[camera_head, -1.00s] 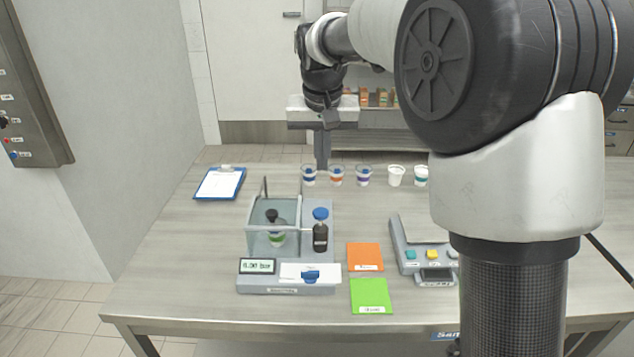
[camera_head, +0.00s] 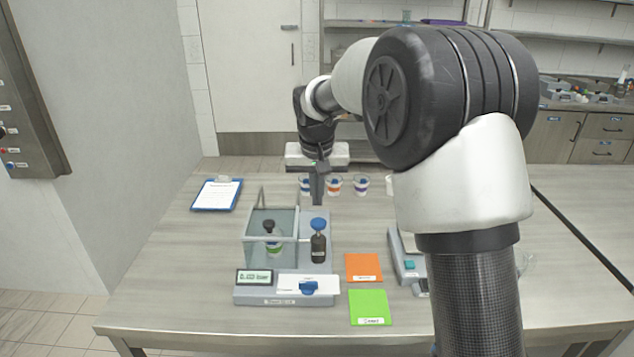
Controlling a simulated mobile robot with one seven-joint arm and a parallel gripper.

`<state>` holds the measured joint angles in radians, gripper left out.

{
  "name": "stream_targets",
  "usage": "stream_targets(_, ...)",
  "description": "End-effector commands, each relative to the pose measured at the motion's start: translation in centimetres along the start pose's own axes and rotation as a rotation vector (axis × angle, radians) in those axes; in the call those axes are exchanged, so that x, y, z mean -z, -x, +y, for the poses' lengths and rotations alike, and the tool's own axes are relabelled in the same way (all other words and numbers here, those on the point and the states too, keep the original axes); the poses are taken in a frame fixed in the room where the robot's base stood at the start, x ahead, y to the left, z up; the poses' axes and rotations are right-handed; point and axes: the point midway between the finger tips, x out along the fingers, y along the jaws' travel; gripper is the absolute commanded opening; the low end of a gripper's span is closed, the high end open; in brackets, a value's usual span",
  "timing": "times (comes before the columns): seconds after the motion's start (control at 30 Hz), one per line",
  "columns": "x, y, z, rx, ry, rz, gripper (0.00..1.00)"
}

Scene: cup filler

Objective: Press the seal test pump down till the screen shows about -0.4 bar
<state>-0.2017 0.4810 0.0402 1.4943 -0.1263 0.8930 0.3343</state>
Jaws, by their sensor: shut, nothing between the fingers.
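The seal test station (camera_head: 284,299) is a grey unit on the table. The pump, a dark cylinder (camera_head: 318,248) with a blue knob (camera_head: 318,225), stands upright at its right. A clear chamber (camera_head: 255,222) beside it holds a cup with a dark-topped piece (camera_head: 268,226). The screen (camera_head: 254,276) is at front left; its digits are too small to read surely. My gripper (camera_head: 317,200) is shut and empty, pointing down. In the picture its tips are just above the blue knob, with a small gap; depth is unclear.
Several cups (camera_head: 333,186) stand in a row behind the gripper. Orange (camera_head: 362,267) and green (camera_head: 370,306) cards lie right of the station. A scale (camera_head: 409,266) is partly hidden by my arm. A blue clipboard (camera_head: 217,194) lies at back left.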

Motion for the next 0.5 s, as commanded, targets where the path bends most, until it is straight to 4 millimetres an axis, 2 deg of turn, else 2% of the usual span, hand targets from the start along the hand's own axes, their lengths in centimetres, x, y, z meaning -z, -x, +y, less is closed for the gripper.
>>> stream_targets(0.03, -0.1, -1.2, 0.0, -0.001, 0.0, -0.003, 0.0)
stream_targets(0.2, -0.7, -3.7, 0.0, 0.0, -0.001, -0.002, 0.0)
stream_targets(0.33, -1.0, -4.8, 0.0, 0.0, -0.002, -0.001, 0.0)
stream_targets(0.5, -1.1, -5.3, 0.0, 0.001, -0.002, 0.001, 0.0)
